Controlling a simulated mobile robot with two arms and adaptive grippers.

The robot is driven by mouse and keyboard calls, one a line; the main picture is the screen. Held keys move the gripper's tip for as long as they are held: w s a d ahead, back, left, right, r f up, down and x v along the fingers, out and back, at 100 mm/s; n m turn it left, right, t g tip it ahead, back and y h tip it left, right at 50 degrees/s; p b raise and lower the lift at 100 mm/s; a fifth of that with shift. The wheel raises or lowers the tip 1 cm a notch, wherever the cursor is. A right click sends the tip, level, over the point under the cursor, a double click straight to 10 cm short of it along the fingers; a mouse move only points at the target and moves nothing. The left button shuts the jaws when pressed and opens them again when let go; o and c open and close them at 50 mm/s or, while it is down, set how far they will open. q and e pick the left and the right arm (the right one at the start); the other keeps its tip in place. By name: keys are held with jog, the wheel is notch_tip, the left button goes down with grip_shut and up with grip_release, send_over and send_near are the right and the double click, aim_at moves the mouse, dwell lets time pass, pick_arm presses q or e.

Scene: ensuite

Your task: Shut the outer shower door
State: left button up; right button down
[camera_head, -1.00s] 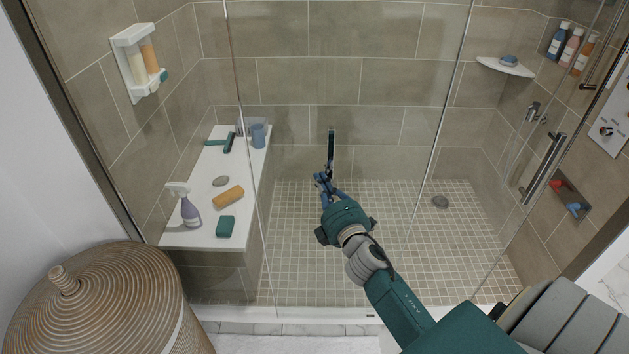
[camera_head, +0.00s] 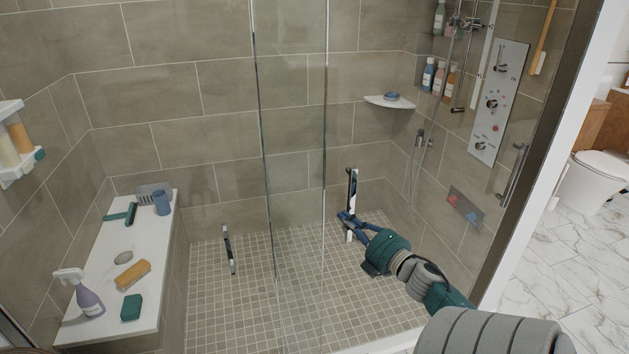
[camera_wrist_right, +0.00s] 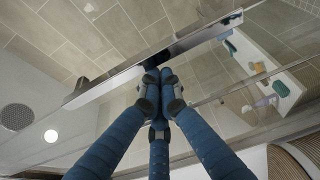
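The outer shower door is a clear glass panel with metal-lined edges; one upright edge (camera_head: 267,150) shows mid-view, and another glass edge stands to its right. The door's upright dark-and-chrome handle (camera_head: 352,183) is right of both edges. My right gripper (camera_head: 350,222) is at the handle's lower part. In the right wrist view, the fingers (camera_wrist_right: 158,85) are closed together on the handle bar (camera_wrist_right: 205,35); the exact wrap at the tips is hidden. A second upright bar (camera_head: 228,250) shows at left; I cannot tell whether it is another handle or a reflection. My left gripper is out of view.
A white bench (camera_head: 95,255) with bottles and sponges stands at left inside the shower. A corner shelf (camera_head: 390,103) and control panel (camera_head: 499,103) are on the far and right walls. Another handle (camera_head: 515,175) is at right. A toilet (camera_head: 592,180) stands outside, far right.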

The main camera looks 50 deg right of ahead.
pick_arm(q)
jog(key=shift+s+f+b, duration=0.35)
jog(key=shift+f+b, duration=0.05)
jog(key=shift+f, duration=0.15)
pick_arm(e)
jog(key=s+d, duration=0.4)
jog(key=d, duration=0.2)
jog(key=shift+s+d, duration=0.2)
jog(key=shift+d, duration=0.15)
jog(key=shift+d, duration=0.1)
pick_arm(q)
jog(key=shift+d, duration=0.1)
